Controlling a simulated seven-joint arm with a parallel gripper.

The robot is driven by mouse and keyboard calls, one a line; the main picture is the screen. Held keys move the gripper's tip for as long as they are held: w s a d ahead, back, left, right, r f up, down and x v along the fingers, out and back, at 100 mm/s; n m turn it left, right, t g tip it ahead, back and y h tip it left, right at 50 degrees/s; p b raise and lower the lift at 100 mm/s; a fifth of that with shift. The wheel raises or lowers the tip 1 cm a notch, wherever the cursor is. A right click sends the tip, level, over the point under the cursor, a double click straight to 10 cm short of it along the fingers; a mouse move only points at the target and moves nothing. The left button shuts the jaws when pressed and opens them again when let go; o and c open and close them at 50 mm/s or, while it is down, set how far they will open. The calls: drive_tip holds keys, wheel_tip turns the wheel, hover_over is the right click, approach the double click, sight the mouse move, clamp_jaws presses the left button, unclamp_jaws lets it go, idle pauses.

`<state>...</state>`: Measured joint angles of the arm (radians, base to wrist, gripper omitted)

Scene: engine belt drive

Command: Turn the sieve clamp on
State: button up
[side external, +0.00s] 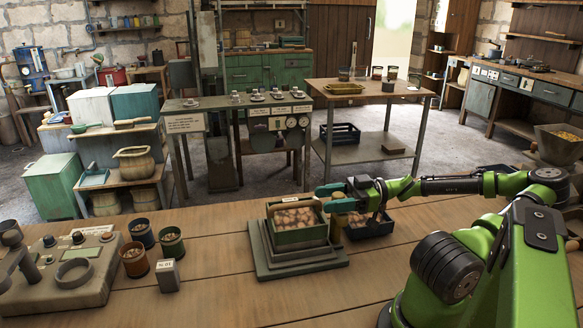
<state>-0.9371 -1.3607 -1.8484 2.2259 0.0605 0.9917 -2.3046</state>
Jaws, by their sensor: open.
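The sieve appears to be the green box (299,236) filled with brown round pieces, set on a stepped grey-green base (297,262) on the wooden table. A thin upright frame with a small pale label (290,198) stands at its back. I cannot make out which part is the clamp; it is small or hidden. My gripper (324,198) reaches in from the right and is open, with teal fingers pointing left. It is by the upper right corner of the box. I cannot tell whether it touches the frame.
A dark bin (369,226) of brown pieces sits right of the sieve, under my gripper. Several small cups (134,259) and a small labelled block (167,275) stand to the left. A grey device with a ring (75,271) is at the far left.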

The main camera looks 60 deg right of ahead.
drive_tip(key=c, duration=1)
drive_tip(key=shift+o, duration=0.2)
drive_tip(key=shift+d+m+t+h, duration=0.1)
drive_tip(key=shift+m+t+h, duration=0.2)
drive_tip(key=shift+h, duration=0.1)
drive_tip(key=shift+w+d+m+t+h, duration=0.1)
drive_tip(key=shift+d+m+t+h, duration=0.05)
drive_tip(key=shift+m+t+h, duration=1.15)
drive_tip(key=shift+w+d+m+t+h, duration=0.1)
drive_tip(key=shift+m+t+h, duration=0.4)
drive_tip(key=shift+m+h, duration=0.9)
drive_tip(key=shift+d+h, duration=0.1)
drive_tip(key=shift+h, duration=0.9)
drive_tip(key=o, duration=1)
drive_tip(key=shift+c, duration=0.2)
